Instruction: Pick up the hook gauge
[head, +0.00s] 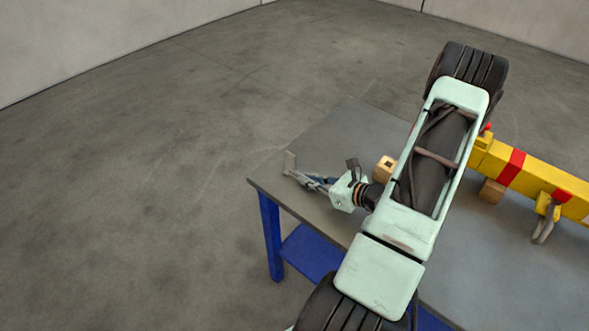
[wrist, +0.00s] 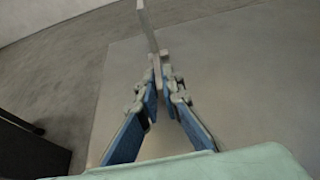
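The hook gauge (head: 290,162) is a thin grey metal piece at the table's left corner in the head view. In the wrist view the hook gauge (wrist: 148,28) runs up and away from between the fingertips. My gripper (head: 305,180), with its blue-padded fingers, is shut on the near end of the gauge; it also shows in the wrist view (wrist: 161,78). The gripped end is partly hidden by the fingers. I cannot tell whether the gauge touches the tabletop or hangs just above it.
The grey table (head: 335,135) has blue legs and a blue lower shelf (head: 311,250). A small wooden block (head: 385,168) stands close behind my wrist. A yellow beam with a red band (head: 511,167) lies at the right, with a clamp (head: 546,218). Open floor surrounds the left side.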

